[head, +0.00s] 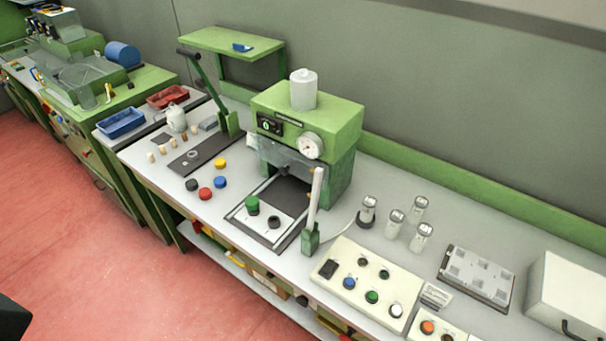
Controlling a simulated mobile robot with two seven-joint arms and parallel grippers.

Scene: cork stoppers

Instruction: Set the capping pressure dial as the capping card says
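A green capping machine (340,115) stands on the grey bench in the middle of the head view. On its front are a small dark display panel (268,126) and a round white dial or gauge (311,146), whose marks are too small to read. A cream control box (362,284) to the right carries dark knobs (384,274) and several coloured buttons. A small printed card or plate (435,296) is beside this box; its text is unreadable, and I cannot tell if it is the capping card. Neither gripper can be made out.
A white-handled lever (315,200) rises at the machine's front right. Several glass jars (395,224) stand behind the control box. A metal-framed tray (477,278) and a white case (570,300) are farther right. Coloured caps (205,194) and corks lie left. The red floor in front is clear.

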